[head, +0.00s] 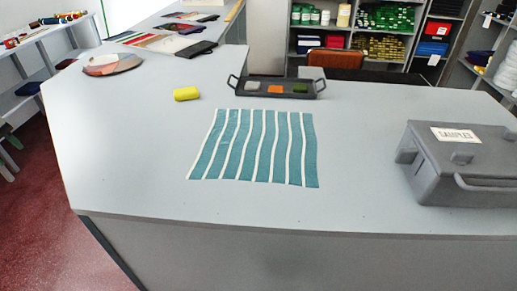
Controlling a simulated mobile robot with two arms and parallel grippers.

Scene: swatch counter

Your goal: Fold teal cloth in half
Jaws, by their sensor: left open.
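The teal cloth (256,147) with white stripes lies flat and spread out on the grey counter (130,150), near its middle. It is a slightly skewed rectangle with small ripples, and no part is folded over. My left gripper (17,162) shows only in part at the left picture edge, open and empty, well away from the cloth. My right gripper is not in view.
Behind the cloth are a yellow block (186,94) and a dark tray (276,88) with small coloured pieces. A grey box labelled SAMPLES (455,165) stands at the right. A round palette (112,64) lies at the back left. The counter around the cloth is clear.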

